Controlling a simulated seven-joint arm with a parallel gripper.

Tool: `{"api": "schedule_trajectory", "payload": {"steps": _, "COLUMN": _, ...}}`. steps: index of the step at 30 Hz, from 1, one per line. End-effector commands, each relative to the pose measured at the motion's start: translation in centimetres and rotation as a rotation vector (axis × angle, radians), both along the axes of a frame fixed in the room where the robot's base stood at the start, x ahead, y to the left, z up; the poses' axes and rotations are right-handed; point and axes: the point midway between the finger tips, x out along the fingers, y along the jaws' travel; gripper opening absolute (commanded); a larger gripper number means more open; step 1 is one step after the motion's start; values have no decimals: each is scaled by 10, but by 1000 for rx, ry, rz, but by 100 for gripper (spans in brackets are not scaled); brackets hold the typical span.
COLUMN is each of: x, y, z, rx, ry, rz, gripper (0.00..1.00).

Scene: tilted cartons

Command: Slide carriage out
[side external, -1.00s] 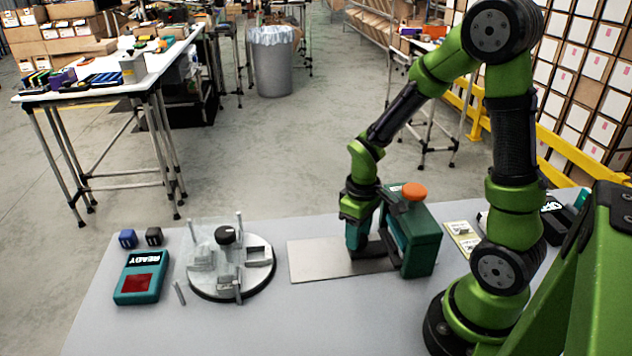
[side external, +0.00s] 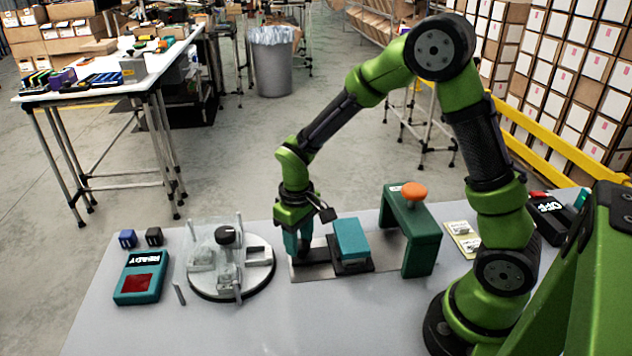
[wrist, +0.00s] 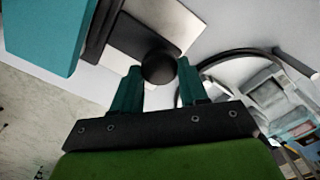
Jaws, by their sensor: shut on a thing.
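The carriage (side external: 351,240), a teal block on a dark base, sits on the metal slide plate (side external: 385,278). It stands to the left of the green press frame (side external: 423,238) with the orange button (side external: 414,191), clear of its opening. My gripper (side external: 303,250) is low over the left end of the plate. In the wrist view my gripper's teal fingers (wrist: 157,88) are closed around a round black knob (wrist: 159,67). The teal carriage block (wrist: 42,32) shows at the upper left there.
A round fixture (side external: 231,270) with clear parts and a black knob stands just left of the plate. A teal READY box (side external: 141,278) and two small cubes (side external: 140,238) lie farther left. A box marked OFF (side external: 552,215) is at the right.

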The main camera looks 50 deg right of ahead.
Motion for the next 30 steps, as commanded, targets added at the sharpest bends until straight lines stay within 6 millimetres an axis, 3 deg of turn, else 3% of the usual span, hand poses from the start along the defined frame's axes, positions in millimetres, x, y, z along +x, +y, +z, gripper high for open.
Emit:
{"api": "schedule_trajectory", "payload": {"steps": 7, "x": 5, "y": 5, "z": 1, "rx": 7, "ry": -17, "rz": 9, "gripper": 0}}
{"api": "schedule_trajectory", "payload": {"steps": 8, "x": 5, "y": 6, "z": 1, "rx": 7, "ry": -17, "rz": 9, "gripper": 46}}
{"api": "schedule_trajectory", "payload": {"steps": 12, "x": 5, "y": 5, "z": 1, "rx": 6, "ry": -15, "rz": 9, "gripper": 67}}
{"api": "schedule_trajectory", "payload": {"steps": 23, "x": 3, "y": 3, "z": 4, "rx": 4, "ry": -11, "rz": 6, "gripper": 69}}
{"api": "schedule_trajectory", "payload": {"steps": 30, "x": 4, "y": 3, "z": 43, "rx": 5, "ry": -18, "rz": 6, "gripper": 69}}
